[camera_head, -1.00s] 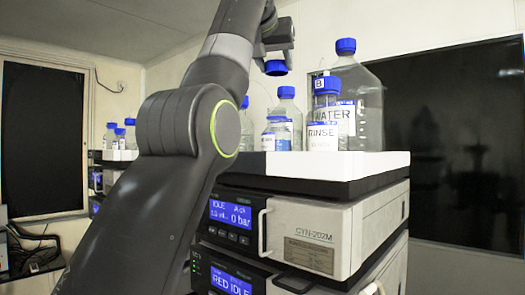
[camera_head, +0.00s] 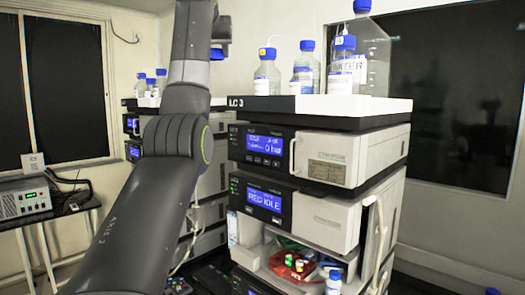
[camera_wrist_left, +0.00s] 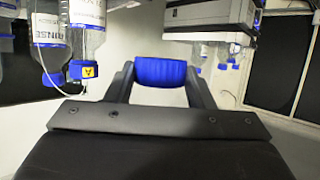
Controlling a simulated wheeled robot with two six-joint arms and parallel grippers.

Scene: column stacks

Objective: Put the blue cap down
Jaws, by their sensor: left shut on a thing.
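The blue cap (camera_head: 217,54) is in my left gripper (camera_head: 221,40), high up and left of the bottles on the column stack in the head view. My own arm hides much of that gripper there. In the left wrist view the cap (camera_wrist_left: 160,73) lies sideways between the two dark fingers (camera_wrist_left: 160,82), which are shut on it. Nothing is seen touching the cap besides the fingers. My right gripper is not in view.
Several blue-capped bottles, including a large clear one (camera_head: 375,60), stand on the white top tray (camera_head: 325,106) of the stack. Below are modules with blue displays and a red tray (camera_head: 280,265) of vials. A second stack (camera_head: 130,103) with bottles stands behind left.

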